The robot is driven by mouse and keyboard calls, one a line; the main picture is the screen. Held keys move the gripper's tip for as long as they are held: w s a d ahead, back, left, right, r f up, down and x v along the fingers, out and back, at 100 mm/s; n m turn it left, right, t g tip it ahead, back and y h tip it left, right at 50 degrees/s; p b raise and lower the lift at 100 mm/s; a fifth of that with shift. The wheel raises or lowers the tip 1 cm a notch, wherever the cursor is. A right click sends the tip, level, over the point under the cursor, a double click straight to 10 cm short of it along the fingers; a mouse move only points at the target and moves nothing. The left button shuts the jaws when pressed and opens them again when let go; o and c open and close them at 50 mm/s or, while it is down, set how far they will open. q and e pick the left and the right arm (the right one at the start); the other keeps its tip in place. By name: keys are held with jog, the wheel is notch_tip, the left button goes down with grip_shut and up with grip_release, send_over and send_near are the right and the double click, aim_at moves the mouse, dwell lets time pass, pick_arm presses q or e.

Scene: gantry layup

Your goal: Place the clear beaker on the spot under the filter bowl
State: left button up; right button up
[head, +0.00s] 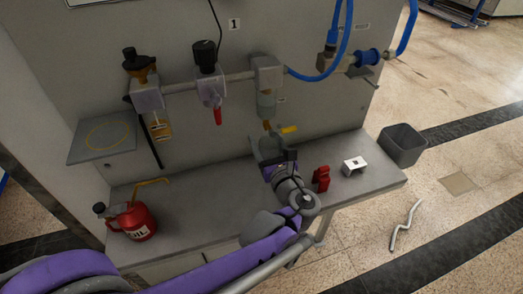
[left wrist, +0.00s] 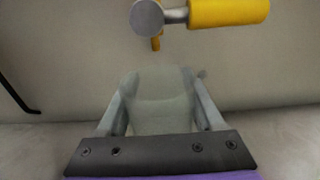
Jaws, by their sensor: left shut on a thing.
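My left gripper (head: 270,150) reaches over the bench to just below the filter bowl (head: 266,104), near the wall. In the left wrist view its two fingers (left wrist: 158,112) are shut on the clear beaker (left wrist: 157,98), one on each side. The beaker looks upright and empty. In the left wrist view a drain cock with a yellow handle (left wrist: 228,13) is above and beyond the beaker's rim; the handle also shows in the head view (head: 289,129). The spot under the bowl is hidden by my gripper and arm. Whether the beaker touches the bench I cannot tell. My right gripper is out of view.
A red oil can (head: 137,222) stands on the bench (head: 205,195) at left. A red object (head: 321,179) and a white box-like piece (head: 354,166) stand right of my arm. A shelf with a yellow ring (head: 90,151) is at left. A grey bin (head: 403,146) is beyond the bench.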

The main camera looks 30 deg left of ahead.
pick_arm(q)
jog(key=x, duration=0.3)
jog(key=shift+w+a+f, duration=0.1)
jog(key=shift+a+f, duration=0.05)
jog(key=shift+f, duration=0.85)
notch_tip(320, 180, down, 5)
jog(key=shift+r+b, duration=0.25)
jog(key=shift+b, duration=0.45)
jog(key=shift+f, duration=0.25)
jog(key=shift+f, duration=0.1)
jog(key=o, duration=1.3)
jog(key=shift+o, duration=0.2)
jog(key=v, duration=1.2)
